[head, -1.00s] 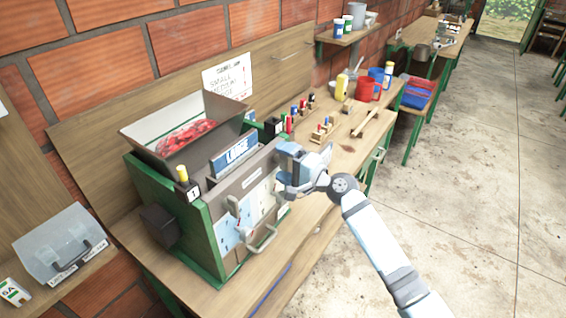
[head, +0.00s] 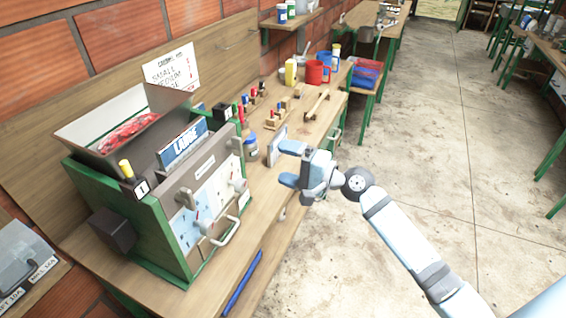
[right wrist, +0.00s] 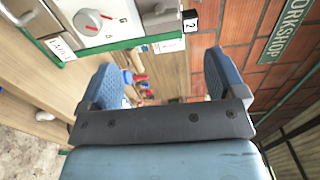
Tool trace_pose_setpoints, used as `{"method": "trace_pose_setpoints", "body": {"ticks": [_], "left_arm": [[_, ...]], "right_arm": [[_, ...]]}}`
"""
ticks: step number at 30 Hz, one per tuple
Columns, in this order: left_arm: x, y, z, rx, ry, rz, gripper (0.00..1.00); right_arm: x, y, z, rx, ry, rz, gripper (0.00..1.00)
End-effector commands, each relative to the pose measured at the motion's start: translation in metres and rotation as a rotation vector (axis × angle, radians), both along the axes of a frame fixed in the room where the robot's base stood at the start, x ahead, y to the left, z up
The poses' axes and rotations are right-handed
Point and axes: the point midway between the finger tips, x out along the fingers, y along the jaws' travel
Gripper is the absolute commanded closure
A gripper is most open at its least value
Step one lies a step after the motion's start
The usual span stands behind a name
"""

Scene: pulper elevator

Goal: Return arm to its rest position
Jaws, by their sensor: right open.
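My right gripper (head: 284,164) is open and empty in the head view. It hangs beside the right end of the green and grey machine (head: 205,222), over the front edge of the wooden bench. The right wrist view shows its two blue fingers (right wrist: 160,90) spread apart with nothing between them. The machine's white panel and dial (right wrist: 92,20) show at the top left of that view. My right arm reaches in from the lower right of the head view. My left gripper is not in view.
A hopper (head: 120,130) of red fruit sits on the machine. The bench (head: 262,200) runs back with a jar (head: 250,146), small coloured tools, a yellow bottle (head: 291,72) and red mug (head: 317,72). Open concrete floor (head: 430,140) lies to the right.

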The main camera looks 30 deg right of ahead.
Motion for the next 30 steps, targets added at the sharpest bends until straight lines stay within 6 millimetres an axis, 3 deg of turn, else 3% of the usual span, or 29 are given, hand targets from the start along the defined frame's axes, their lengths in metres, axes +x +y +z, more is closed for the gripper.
{"method": "trace_pose_setpoints", "body": {"ticks": [9, 12, 14, 17, 21, 24, 27, 30], "left_arm": [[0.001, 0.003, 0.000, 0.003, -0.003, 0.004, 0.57], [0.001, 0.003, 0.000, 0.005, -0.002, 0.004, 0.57], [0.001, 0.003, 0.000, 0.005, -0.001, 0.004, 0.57], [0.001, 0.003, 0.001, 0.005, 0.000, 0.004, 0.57], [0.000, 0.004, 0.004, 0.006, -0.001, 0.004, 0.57], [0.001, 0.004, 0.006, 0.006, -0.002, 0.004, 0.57], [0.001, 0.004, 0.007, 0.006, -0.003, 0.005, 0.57], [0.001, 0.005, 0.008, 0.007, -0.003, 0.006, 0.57]], "right_arm": [[0.000, 0.000, -0.001, -0.001, 0.000, -0.001, 0.11], [-0.004, 0.003, -0.015, -0.046, 0.000, -0.014, 0.11], [-0.012, 0.007, -0.036, -0.117, -0.002, -0.032, 0.11], [-0.036, 0.017, -0.088, -0.325, -0.017, -0.070, 0.11], [-0.094, 0.034, -0.171, -0.731, -0.067, -0.075, 0.11], [-0.141, 0.047, -0.215, -1.013, -0.118, -0.029, 0.11], [-0.183, 0.058, -0.245, -1.245, -0.176, 0.037, 0.11], [-0.214, 0.067, -0.261, -1.410, -0.229, 0.099, 0.11]]}}
